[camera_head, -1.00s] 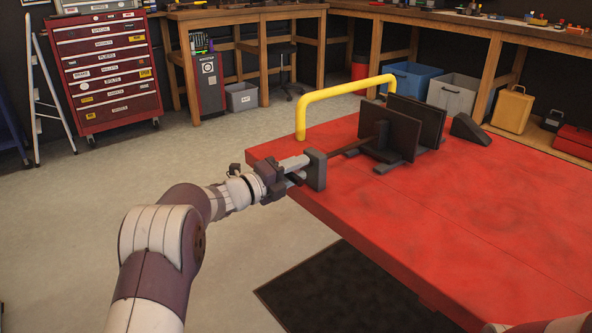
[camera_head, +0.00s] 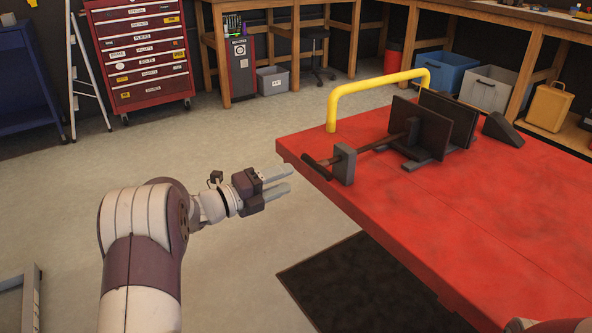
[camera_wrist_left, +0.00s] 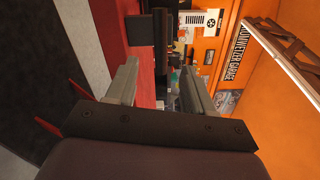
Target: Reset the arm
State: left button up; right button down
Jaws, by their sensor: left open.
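My left gripper (camera_head: 281,182) is open and empty in the head view, left of the red lift table's near left corner and apart from it. Its two fingers also show in the left wrist view (camera_wrist_left: 157,85), with nothing between them. On the red lift table (camera_head: 440,220) stands a dark wheel clamp (camera_head: 425,127) with upright plates. A screw rod runs from it through a grey block (camera_head: 344,165) to a dark handle (camera_head: 319,167) at the table's edge. My right gripper is not in view.
A yellow bar (camera_head: 378,86) arches over the table's far edge. A red tool chest (camera_head: 145,55) and a stepladder (camera_head: 88,70) stand at the back left. A dark mat (camera_head: 370,285) lies on the floor by the lift.

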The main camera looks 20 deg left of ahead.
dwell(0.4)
pick_arm(q)
jog(key=s+a+f+n+g+y, duration=0.4)
jog(key=a+f+n+y, duration=0.7)
jog(key=n, duration=0.8)
jog(key=s+d+f+n+g, duration=0.2)
jog(key=s+d+n+g, duration=0.3)
jog(key=s+d, duration=0.45)
jog(key=s+d+f+n+g, duration=0.2)
jog(key=s+d+n+g, duration=0.3)
jog(key=s, duration=0.8)
jog(key=d+r+p, duration=0.2)
jog(key=r+p, duration=1.7)
jog(key=d+r+m+t+p, duration=0.1)
jog(key=r+p, duration=1.9)
jog(key=shift+w+d, duration=0.15)
jog(key=shift+d, duration=0.2)
jog(key=shift+r, duration=0.1)
